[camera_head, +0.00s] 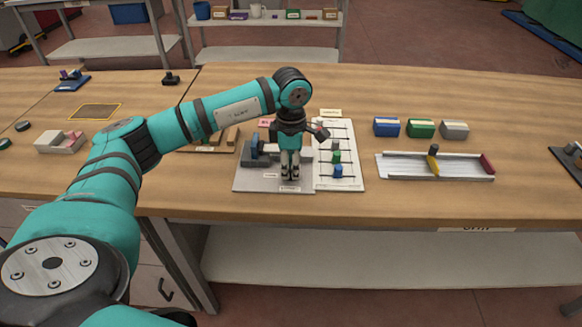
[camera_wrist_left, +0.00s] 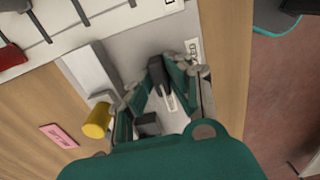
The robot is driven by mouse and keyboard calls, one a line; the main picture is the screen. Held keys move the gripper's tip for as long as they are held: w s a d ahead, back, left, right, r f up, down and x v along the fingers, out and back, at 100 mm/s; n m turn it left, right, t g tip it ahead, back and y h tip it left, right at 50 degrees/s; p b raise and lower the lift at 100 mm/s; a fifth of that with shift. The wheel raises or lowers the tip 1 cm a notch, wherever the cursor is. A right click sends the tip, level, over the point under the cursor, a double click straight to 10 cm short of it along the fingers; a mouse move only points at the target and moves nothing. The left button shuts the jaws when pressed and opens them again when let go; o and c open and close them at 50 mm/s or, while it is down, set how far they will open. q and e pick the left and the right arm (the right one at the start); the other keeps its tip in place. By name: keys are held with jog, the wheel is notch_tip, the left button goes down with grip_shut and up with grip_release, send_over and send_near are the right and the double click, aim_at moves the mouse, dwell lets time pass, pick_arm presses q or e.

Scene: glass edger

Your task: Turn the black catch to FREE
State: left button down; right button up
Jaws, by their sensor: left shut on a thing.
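My left gripper (camera_head: 290,178) points down over the front of a grey plate fixture (camera_head: 247,184) on the bench. In the left wrist view the gripper (camera_wrist_left: 180,82) is shut on the black catch (camera_wrist_left: 157,72), a dark upright piece between its green fingers. A white label (camera_wrist_left: 193,50) lies beside the catch; only its end, which seems to read "XED", shows. Another dark block (camera_wrist_left: 148,124) sits nearer the wrist on the fixture. I cannot tell which setting the catch points to. My right gripper is not in view.
A white board with coloured sliders (camera_head: 349,183) stands right beside the fixture. A yellow cylinder (camera_wrist_left: 97,121) and a pink tag (camera_wrist_left: 58,136) lie near the fixture. Blue, green and grey boxes (camera_head: 421,128) and a pale rail tray (camera_head: 405,172) are further right. Bare bench lies in front.

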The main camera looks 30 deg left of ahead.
aim_at(291, 168)
pick_arm(q)
jog(key=shift+r, duration=0.1)
jog(key=c, duration=1.3)
grip_release()
notch_tip(291, 168, up, 12)
